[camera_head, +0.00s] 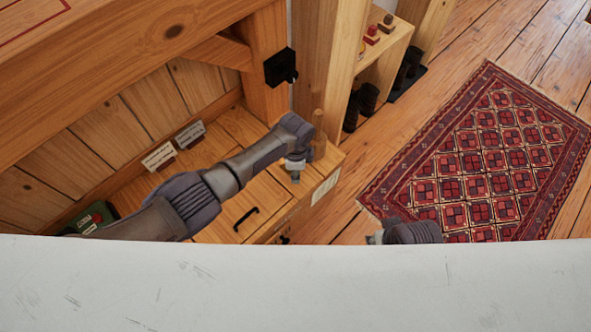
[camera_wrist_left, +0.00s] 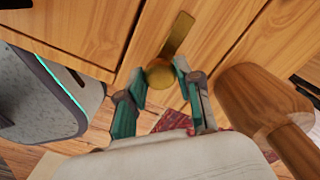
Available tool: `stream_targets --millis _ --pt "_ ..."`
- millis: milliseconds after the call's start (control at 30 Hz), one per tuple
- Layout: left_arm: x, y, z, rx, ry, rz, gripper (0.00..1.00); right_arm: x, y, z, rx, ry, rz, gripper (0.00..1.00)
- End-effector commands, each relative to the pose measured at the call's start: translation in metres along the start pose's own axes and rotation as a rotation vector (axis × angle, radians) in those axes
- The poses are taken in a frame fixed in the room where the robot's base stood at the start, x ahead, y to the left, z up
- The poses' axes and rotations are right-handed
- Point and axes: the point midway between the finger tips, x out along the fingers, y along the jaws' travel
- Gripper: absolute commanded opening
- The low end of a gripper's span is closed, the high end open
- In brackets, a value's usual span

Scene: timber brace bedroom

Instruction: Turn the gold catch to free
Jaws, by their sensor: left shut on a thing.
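The gold catch (camera_wrist_left: 175,42) shows in the left wrist view as a narrow brass arm with a round brass end, on a wooden front. The arm slants up and to the right from the round end. My left gripper (camera_wrist_left: 162,88) has its two teal-lined fingers on either side of the round end and is shut on it. In the head view my left arm reaches across to the right end of a wooden cabinet (camera_head: 262,196); its fingers and the catch are hidden there. Part of my right arm shows at lower centre, but its gripper fingers do not.
A thick turned wooden post (camera_wrist_left: 250,98) stands close right of my left gripper. A small shelf (camera_head: 392,60) with dark boots (camera_head: 366,98) stands beyond the cabinet. A red patterned rug (camera_head: 490,160) lies on open floor at right. A white surface (camera_head: 300,285) fills the foreground.

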Motion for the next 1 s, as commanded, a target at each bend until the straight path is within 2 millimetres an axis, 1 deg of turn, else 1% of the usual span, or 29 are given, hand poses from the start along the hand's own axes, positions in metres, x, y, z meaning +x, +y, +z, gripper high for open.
stream_targets --millis 333,367,400,500,833,933,1000 --pt "0.0 0.001 -0.001 0.004 0.001 0.001 0.0 0.002 0.0 0.002 0.0 -0.005 -0.001 0.4" --pt "0.0 0.001 -0.001 0.004 0.001 0.001 0.39 0.002 0.0 0.002 0.0 -0.005 -0.001 0.4" --pt "0.0 0.001 -0.001 0.004 0.001 0.001 0.46 0.002 -0.001 0.002 0.0 -0.006 -0.001 0.4" --pt "0.0 0.0 -0.001 0.003 0.001 0.001 0.6 0.002 -0.001 0.002 0.0 -0.006 -0.001 0.4" --pt "-0.002 0.0 0.0 0.002 0.001 -0.001 0.6 0.0 -0.002 0.002 -0.001 -0.005 -0.004 0.4" --pt "-0.01 -0.001 0.0 0.002 0.001 -0.001 0.6 0.0 -0.002 0.002 -0.001 -0.005 -0.003 0.4" --pt "-0.019 -0.001 0.0 0.003 0.002 -0.002 0.6 0.0 -0.001 0.002 -0.001 -0.005 -0.003 0.4"
